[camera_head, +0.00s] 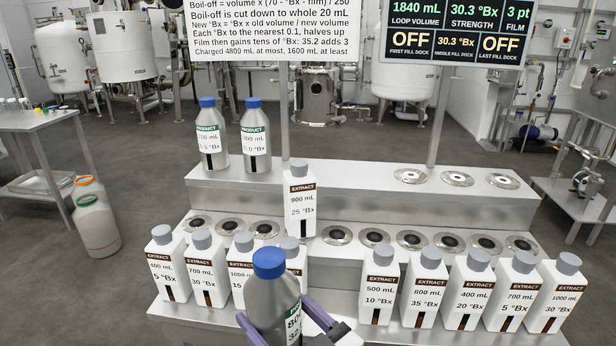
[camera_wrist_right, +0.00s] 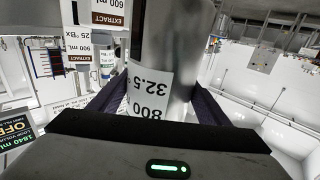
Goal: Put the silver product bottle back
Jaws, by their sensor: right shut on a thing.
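The silver product bottle (camera_head: 272,312) has a blue cap and stands upright, low in the front middle of the head view. My right gripper (camera_head: 290,322) is shut on it, with purple fingers on both sides. In the right wrist view the bottle (camera_wrist_right: 165,60) sits between the fingers, and its label reads 800 and 32.5. Two similar silver product bottles with blue caps, one at the left (camera_head: 211,140) and one beside it (camera_head: 256,140), stand on the left of the raised shelf (camera_head: 350,187). My left gripper is not in view.
White extract bottles stand in a front row, left (camera_head: 167,265) and right (camera_head: 380,290). A 900 mL, 25 °Bx extract bottle (camera_head: 300,200) stands higher in the middle. Round docks (camera_head: 457,179) on the shelf's right are empty. A screen (camera_head: 455,30) shows 1840 mL, 30.3 °Bx, 3 pt.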

